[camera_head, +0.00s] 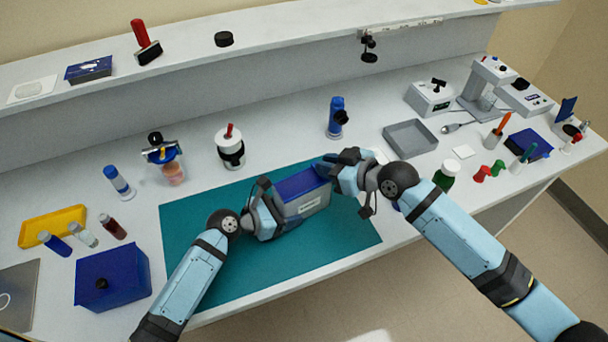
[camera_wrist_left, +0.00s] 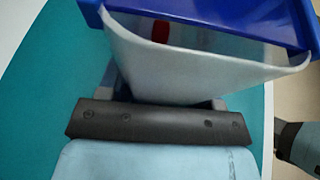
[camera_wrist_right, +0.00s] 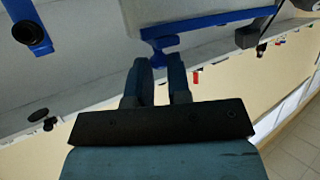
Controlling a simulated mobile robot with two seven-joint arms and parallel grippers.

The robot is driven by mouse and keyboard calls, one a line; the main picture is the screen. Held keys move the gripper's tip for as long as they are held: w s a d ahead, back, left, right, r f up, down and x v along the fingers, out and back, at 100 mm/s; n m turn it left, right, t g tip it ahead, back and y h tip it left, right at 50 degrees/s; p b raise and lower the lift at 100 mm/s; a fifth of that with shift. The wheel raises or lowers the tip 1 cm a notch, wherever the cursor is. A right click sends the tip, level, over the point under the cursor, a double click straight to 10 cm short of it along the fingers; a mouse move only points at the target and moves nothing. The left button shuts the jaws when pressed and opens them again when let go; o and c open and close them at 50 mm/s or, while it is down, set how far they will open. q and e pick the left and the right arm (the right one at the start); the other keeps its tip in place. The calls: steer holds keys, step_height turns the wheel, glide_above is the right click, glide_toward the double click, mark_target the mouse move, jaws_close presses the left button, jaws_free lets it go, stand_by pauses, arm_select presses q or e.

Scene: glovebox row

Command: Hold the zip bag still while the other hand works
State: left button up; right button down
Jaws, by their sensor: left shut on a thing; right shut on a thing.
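The zip bag (camera_head: 306,203) is pale grey with a label and a blue top, standing on the teal mat (camera_head: 205,265). My left gripper (camera_head: 268,212) is shut on the bag's left side. In the left wrist view the bag's pale wall (camera_wrist_left: 190,70) rises from the fingers under a blue band (camera_wrist_left: 225,20), with a gap between them and something red inside. My right gripper (camera_head: 332,175) is at the bag's right end. In the right wrist view its fingers (camera_wrist_right: 161,68) are close together on a small blue tab (camera_wrist_right: 165,42) below a blue strip (camera_wrist_right: 215,20).
A grey tray (camera_head: 410,138) and a green-capped bottle (camera_head: 445,176) are at right.

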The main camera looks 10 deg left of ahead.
arm_select(q)
steer(key=shift+a, duration=0.1)
arm_select(e)
steer(key=shift+w+d, duration=0.4)
steer(key=c, duration=1.1)
jaws_free()
steer(key=shift+s, duration=0.1)
arm_select(q)
steer(key=shift+s, duration=0.1)
arm_select(e)
steer(key=v, duration=1.2)
steer(key=shift+r, duration=0.1)
arm_select(q)
steer(key=o, duration=1.2)
